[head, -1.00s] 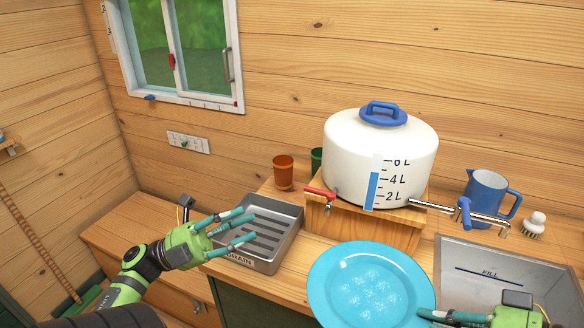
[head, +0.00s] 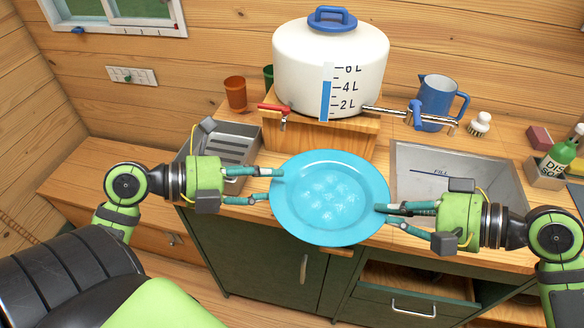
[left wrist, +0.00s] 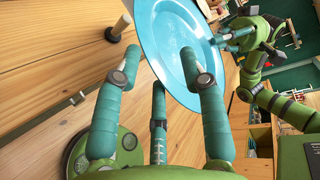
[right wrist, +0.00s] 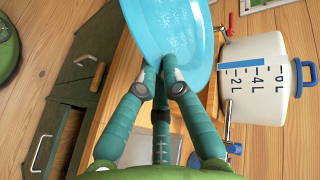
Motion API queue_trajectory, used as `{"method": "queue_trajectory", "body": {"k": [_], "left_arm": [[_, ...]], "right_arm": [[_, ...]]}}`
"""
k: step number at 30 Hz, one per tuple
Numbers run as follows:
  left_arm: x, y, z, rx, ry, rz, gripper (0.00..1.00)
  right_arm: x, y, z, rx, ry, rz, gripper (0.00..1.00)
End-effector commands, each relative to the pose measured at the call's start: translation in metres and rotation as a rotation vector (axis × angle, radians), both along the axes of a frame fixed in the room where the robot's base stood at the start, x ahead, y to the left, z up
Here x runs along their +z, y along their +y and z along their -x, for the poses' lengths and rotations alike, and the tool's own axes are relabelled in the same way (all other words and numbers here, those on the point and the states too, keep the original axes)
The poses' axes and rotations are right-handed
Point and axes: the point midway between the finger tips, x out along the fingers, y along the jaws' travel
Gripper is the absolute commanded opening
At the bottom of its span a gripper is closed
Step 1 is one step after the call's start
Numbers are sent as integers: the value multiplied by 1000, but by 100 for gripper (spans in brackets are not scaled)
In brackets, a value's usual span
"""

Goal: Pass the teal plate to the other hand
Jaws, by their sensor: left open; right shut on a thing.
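The teal plate (head: 330,200) is held in the air in front of the counter, its patterned upper face toward the head camera. My right gripper (head: 380,212) is shut on the plate's right rim; the right wrist view shows its fingers (right wrist: 160,75) closed on the plate edge. My left gripper (head: 275,185) is open at the plate's left rim. In the left wrist view its fingers (left wrist: 195,65) are spread around the near edge of the plate (left wrist: 178,40). I cannot tell whether they touch it.
Behind the plate are a white water tank (head: 330,65) on a wooden stand, a metal drain tray (head: 235,160) and a sink (head: 455,175). An orange cup (head: 236,94), a blue jug (head: 440,102) and a soap bottle (head: 560,155) stand on the counter.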

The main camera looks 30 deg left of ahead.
Motion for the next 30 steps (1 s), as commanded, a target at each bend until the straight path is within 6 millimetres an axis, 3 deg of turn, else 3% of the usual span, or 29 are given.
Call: {"method": "queue_trajectory", "body": {"k": [9,23,26,30], "left_arm": [[-13,-32,-37,-1,-1,4,42],[-17,-39,-45,0,0,3,42],[-17,-39,-45,1,-1,2,2],[-17,-39,-45,1,-2,3,0]], "right_arm": [[2,1,0,2,-1,-4,0],[1,1,1,2,-1,-4,0],[1,1,1,1,0,-3,0],[0,0,1,4,-1,0,0]]}}
